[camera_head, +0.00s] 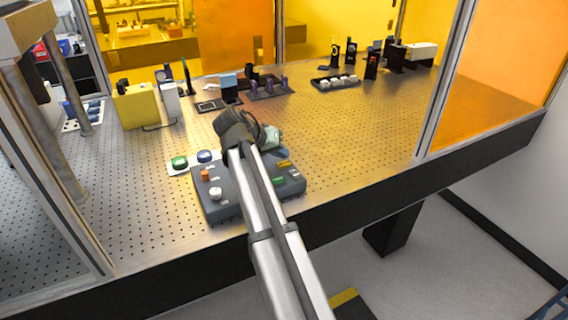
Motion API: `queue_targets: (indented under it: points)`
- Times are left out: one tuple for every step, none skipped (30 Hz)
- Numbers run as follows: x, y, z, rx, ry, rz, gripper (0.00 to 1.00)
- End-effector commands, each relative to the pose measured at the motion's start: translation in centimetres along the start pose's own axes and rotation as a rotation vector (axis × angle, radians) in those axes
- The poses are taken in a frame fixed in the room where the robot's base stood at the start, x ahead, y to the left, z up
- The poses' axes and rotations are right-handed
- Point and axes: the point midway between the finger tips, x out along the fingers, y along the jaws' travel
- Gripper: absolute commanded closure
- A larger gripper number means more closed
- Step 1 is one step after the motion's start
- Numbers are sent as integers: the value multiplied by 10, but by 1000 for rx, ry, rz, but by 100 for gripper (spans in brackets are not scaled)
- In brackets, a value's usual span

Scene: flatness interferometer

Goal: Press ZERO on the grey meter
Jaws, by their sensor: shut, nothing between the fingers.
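A dark grey box (224,210) lies at the table's front edge, partly hidden under my arm. Its face has an orange knob (205,175), a white round button (215,193), a small green display (279,181) and a yellow label (284,163). The lettering is too small to read, so I cannot tell which control is ZERO or whether this box is the grey meter. My gripper (246,133) is shut and empty, over the back of the box. Its fingertips are hidden, so I cannot tell whether it touches anything.
A pale plate with a green button (179,162) and a blue button (205,156) lies left of the box. A yellow box (136,106) and a pale grey box (170,103) stand behind. Optical mounts line the back. The perforated table (355,130) is clear at right; a frame post (447,80) rises there.

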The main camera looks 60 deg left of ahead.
Motion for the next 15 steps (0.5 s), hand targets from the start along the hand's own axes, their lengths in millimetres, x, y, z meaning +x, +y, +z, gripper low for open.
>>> queue_targets:
  points:
    - [0, 0, 0, 0, 0, 0, 100]
    - [0, 0, 0, 0, 0, 0, 100]
    - [0, 0, 0, 0, 0, 0, 100]
    - [0, 0, 0, 0, 0, 0, 100]
    - [0, 0, 0, 0, 0, 0, 100]
    - [0, 0, 0, -1, 0, 0, 100]
    - [0, 0, 0, -1, 0, 0, 100]
    - [0, 0, 0, -1, 0, 0, 100]
    - [0, 0, 0, -1, 0, 0, 100]
    - [-1, 0, -1, -1, 0, 0, 100]
    - [-1, 1, -1, 0, 0, 0, 100]
    - [-2, 2, -2, 0, 0, 0, 100]
    - [-3, 2, -3, 0, 0, 0, 100]
    - [-4, 3, -4, 0, 0, 0, 100]
    - [-6, 4, -5, 0, 0, 0, 100]
